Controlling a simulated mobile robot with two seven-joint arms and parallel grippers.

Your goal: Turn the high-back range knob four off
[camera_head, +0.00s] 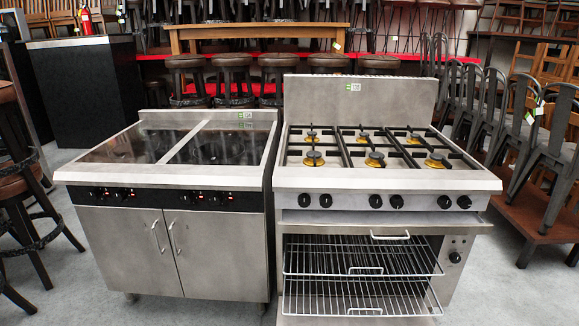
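The high-back range (388,181) stands right of centre with a tall steel back panel (358,100). Its front strip carries a row of several black knobs in pairs. Counting from the left, the fourth knob (397,201) is the right one of the middle pair, beside the third knob (376,201). The knobs are too small to read their pointer settings. Brass-coloured burners (375,160) sit on top under black grates, and I see no flame. Neither of my grippers is in view.
A second cooker (165,245) with a dark glass top stands close on the left. Wire racks (362,258) show in the range's open oven front. Stools (232,75) stand behind, and metal chairs (540,150) stand at right.

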